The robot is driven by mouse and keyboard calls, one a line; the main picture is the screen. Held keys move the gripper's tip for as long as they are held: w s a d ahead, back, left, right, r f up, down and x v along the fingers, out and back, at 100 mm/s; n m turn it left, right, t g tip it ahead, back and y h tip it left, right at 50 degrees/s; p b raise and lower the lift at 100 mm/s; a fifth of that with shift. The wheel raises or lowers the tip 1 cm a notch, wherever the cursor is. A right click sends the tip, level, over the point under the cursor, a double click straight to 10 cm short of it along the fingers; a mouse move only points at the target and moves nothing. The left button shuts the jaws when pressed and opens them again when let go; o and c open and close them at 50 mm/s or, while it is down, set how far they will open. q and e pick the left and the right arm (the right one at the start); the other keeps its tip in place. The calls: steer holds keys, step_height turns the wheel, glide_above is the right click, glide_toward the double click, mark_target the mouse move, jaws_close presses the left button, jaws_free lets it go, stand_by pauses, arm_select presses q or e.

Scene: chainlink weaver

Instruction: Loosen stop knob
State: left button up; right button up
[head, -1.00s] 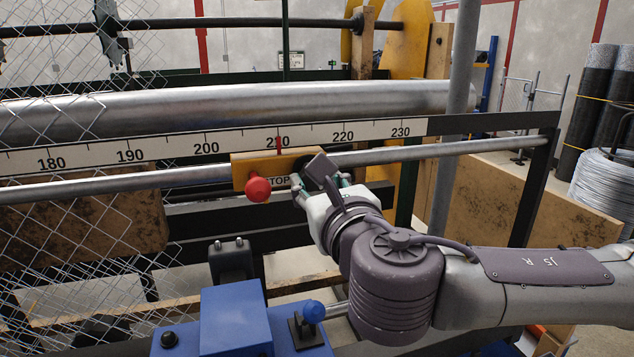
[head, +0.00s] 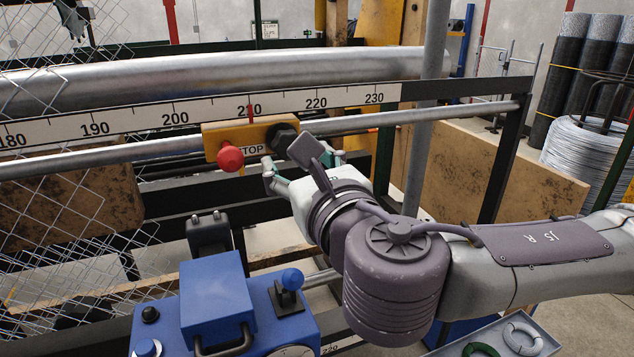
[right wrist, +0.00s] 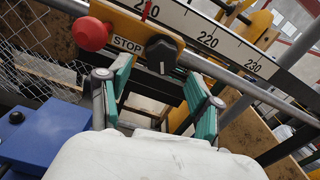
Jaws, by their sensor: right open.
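The yellow stop block (head: 212,140), labelled STOP, sits on the rail under the ruler. Its black knob (head: 283,135) is on the block's right part, and a red ball knob (head: 231,158) is at its lower left. My right gripper (head: 301,166) is open and empty, just below and in front of the black knob. In the right wrist view the black knob (right wrist: 161,53) is ahead of and above the gap between the spread fingers (right wrist: 159,92), apart from both. My left gripper is not in view.
The ruler (head: 134,116) and a thick metal roller (head: 220,72) run above the rail (head: 420,117). A blue machine box (head: 215,300) stands below left. A grey upright post (head: 425,130) is right of the block. Chain-link mesh (head: 60,220) hangs at left.

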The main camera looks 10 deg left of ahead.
steer(key=v, duration=0.8)
steer(key=shift+d, duration=0.15)
